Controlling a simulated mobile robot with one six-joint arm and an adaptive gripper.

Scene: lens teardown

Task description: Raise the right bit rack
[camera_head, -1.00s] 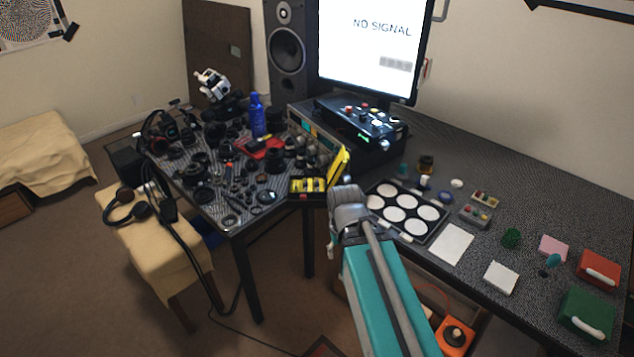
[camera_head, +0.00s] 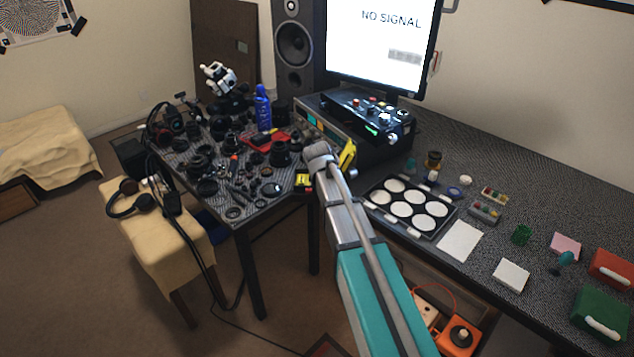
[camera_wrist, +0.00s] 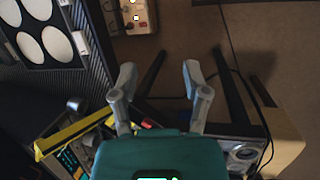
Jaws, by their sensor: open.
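A small black and yellow bit case (camera_head: 305,181) sits at the right edge of the left table, with a raised yellow lid (camera_head: 348,155). My arm covers much of it in the head view, and I cannot make out the right bit rack. In the wrist view, a yellow-edged part (camera_wrist: 75,135), apparently the case, lies at the lower left, beside and apart from the fingers. My gripper (camera_wrist: 159,72) is open with nothing between its fingers, over the gap between the tables. Its fingers are hidden in the head view.
Many dark lens parts crowd the left table, with a blue bottle (camera_head: 263,108) behind. A tray of white discs (camera_head: 409,207) lies on the right desk. A stool (camera_head: 160,236) with headphones stands at the left. A power strip (camera_wrist: 131,16) shows below the desk.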

